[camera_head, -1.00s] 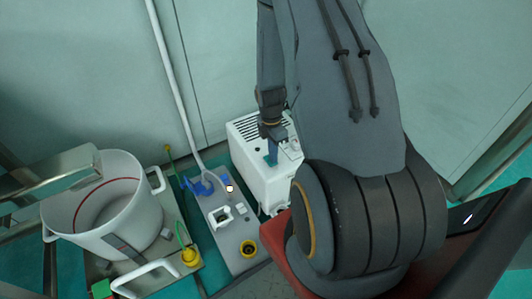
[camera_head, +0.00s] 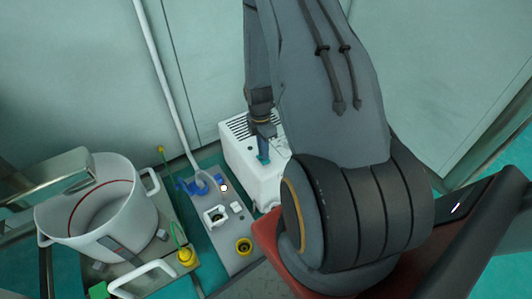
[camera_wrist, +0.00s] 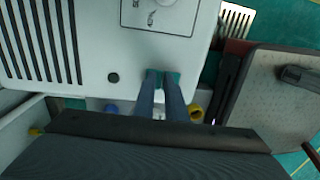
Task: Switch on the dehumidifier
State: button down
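The dehumidifier is a white box (camera_head: 246,172) with a slotted vent on top, beside the wall in the head view. In the wrist view its white top (camera_wrist: 90,20) fills the upper left, with long dark vent slots, a round dark button (camera_wrist: 113,77) and an outlined panel with symbols (camera_wrist: 160,13). My gripper (camera_head: 263,158) points down over the top of the box. In the wrist view its two teal-tipped fingers (camera_wrist: 162,79) are close together, nothing seen between them, to the right of the dark button. Whether the tips touch the top I cannot tell.
A white pot (camera_head: 105,215) with handles stands at the left. A grey unit (camera_head: 225,222) with a yellow-ringed port and a blue clamp lies between pot and dehumidifier. A pale pipe (camera_head: 160,75) runs up the wall. My arm hides the right side.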

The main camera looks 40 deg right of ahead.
jog(key=shift+s+a+r+p, duration=0.15)
jog(key=shift+r+p, duration=0.1)
jog(key=shift+p, duration=0.3)
notch_tip(320, 180, up, 14)
jog(key=w+p, duration=0.1)
jog(key=p, duration=0.3)
jog(key=shift+w+d+f, duration=0.2)
jog(key=shift+w+f, duration=0.05)
jog(key=b, duration=0.4)
jog(key=shift+w+f+g, duration=0.3)
jog(key=b, duration=0.3)
jog(key=shift+a+r+g, duration=0.15)
jog(key=shift+a+g, duration=0.05)
jog(key=shift+g, duration=0.1)
jog(key=shift+s+r+b, duration=0.15)
jog(key=shift+r+b, duration=0.1)
jog(key=shift+b, duration=0.4)
jog(key=s+f+b, duration=0.1)
jog(key=f, duration=0.3)
jog(key=s+f+b, duration=0.1)
jog(key=f+b, duration=0.1)
jog(key=f, duration=0.3)
jog(key=s+f+b, duration=0.1)
jog(key=f, duration=0.3)
jog(key=shift+a+f+b, duration=0.15)
jog(key=shift+f+b, duration=0.25)
